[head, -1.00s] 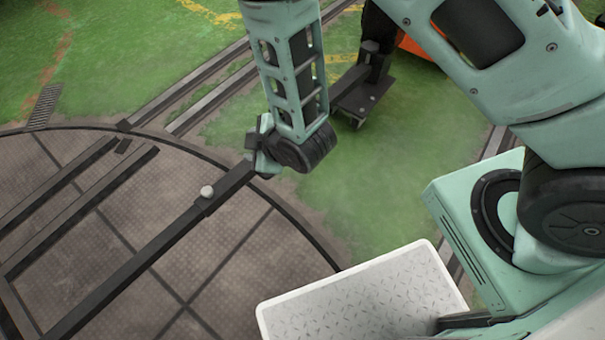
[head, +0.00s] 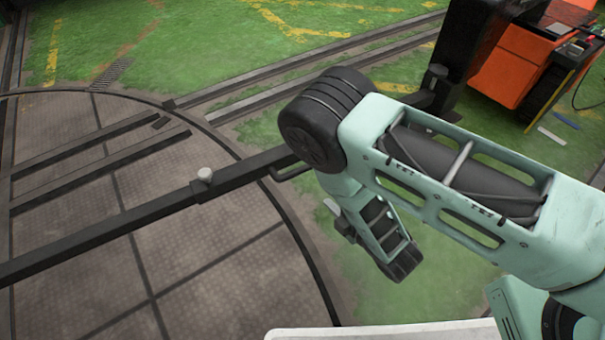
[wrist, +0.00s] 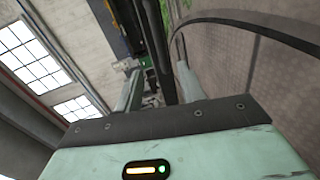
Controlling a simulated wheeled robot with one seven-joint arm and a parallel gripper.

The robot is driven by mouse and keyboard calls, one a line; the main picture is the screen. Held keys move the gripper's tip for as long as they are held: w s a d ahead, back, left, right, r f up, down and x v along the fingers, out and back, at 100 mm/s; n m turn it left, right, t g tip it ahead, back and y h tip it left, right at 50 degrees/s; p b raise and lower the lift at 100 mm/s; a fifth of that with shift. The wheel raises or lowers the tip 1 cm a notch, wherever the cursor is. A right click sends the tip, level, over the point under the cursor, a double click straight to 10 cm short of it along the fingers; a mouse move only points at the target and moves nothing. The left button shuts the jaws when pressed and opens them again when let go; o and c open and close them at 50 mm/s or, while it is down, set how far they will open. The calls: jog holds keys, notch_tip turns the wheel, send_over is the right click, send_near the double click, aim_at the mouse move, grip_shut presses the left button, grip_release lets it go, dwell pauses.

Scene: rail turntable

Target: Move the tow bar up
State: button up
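The tow bar (head: 130,220) is a long dark bar that slopes up to the right across the turntable in the head view. It has a pale round knob (head: 205,174) on top and a small dark loop handle (head: 290,172) near the turntable's edge. Its stretch beyond the loop is hidden behind my arm. The end of my arm hangs below and right of the loop, apart from it in the picture.
The round turntable (head: 190,260) has dark rails on it, and more rails (head: 290,75) cross the green floor. An orange machine (head: 510,65) with a black post (head: 470,40) stands at the upper right. A pale tray edge (head: 390,333) shows at the bottom.

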aim_at(300, 171)
jog(key=shift+b+x, duration=2.85)
jog(key=shift+x, duration=4.25)
